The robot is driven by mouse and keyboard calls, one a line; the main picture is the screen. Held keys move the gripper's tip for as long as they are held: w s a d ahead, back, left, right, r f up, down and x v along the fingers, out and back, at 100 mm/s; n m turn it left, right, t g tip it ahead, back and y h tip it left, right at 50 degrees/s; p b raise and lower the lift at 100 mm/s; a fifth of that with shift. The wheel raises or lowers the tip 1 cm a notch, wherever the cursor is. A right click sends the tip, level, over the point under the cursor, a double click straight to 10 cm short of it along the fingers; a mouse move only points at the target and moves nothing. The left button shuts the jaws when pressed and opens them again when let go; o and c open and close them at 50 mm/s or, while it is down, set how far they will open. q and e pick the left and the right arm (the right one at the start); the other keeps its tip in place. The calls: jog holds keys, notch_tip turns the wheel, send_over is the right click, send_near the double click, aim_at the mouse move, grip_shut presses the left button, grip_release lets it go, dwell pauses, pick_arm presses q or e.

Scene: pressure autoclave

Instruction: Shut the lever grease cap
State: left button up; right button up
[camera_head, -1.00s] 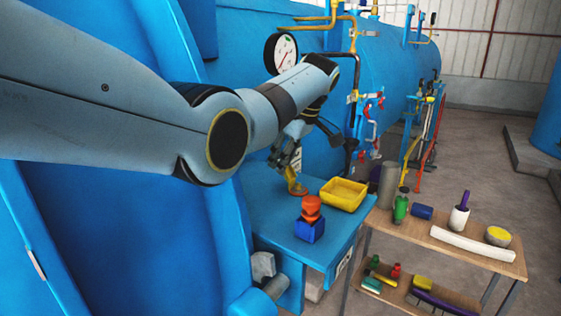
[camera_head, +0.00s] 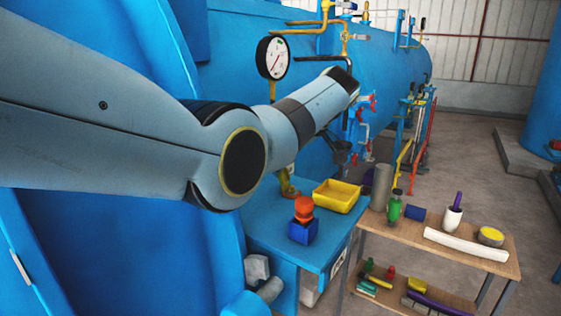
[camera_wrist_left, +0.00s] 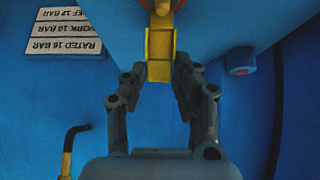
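In the left wrist view, a yellow lever-like piece (camera_wrist_left: 159,55) hangs from the top edge, with an orange round part above it; I take it for the lever grease cap. My left gripper (camera_wrist_left: 159,76) is open, and the square yellow end shows between its fingertips. I cannot tell whether they touch it. In the head view, a small brass-yellow fitting (camera_head: 289,189) stands on the blue bench (camera_head: 262,226), partly hidden by my left arm; I cannot tell whether it is the same piece. My right gripper is not in view.
A yellow tray (camera_head: 336,196) and a blue block with an orange knob (camera_head: 303,218) stand on the bench. A wooden cart (camera_head: 470,262) with bottles and tools is at right. A gauge (camera_head: 273,58) and pipes line the blue vessel. A rating plate (camera_wrist_left: 68,33) is at upper left.

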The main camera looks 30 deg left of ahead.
pick_arm(q)
jog(key=o, duration=0.4)
jog(key=shift+w+d, duration=0.1)
jog(key=shift+c, duration=0.2)
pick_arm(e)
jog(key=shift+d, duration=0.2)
pick_arm(q)
jog(key=v, duration=1.2)
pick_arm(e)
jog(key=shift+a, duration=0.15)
pick_arm(q)
jog(key=a+f+h+b, duration=0.1)
jog(key=a+f, duration=0.2)
jog(key=f, duration=0.1)
jog(key=a+f+h+b, duration=0.1)
jog(key=a+f+b, duration=0.1)
jog(key=a+f, duration=0.2)
jog(key=shift+w+a+f+h, duration=0.1)
jog(key=shift+w+a+h, duration=0.1)
jog(key=shift+h, duration=0.2)
jog(key=shift+a+f, duration=0.15)
jog(key=shift+f, duration=0.45)
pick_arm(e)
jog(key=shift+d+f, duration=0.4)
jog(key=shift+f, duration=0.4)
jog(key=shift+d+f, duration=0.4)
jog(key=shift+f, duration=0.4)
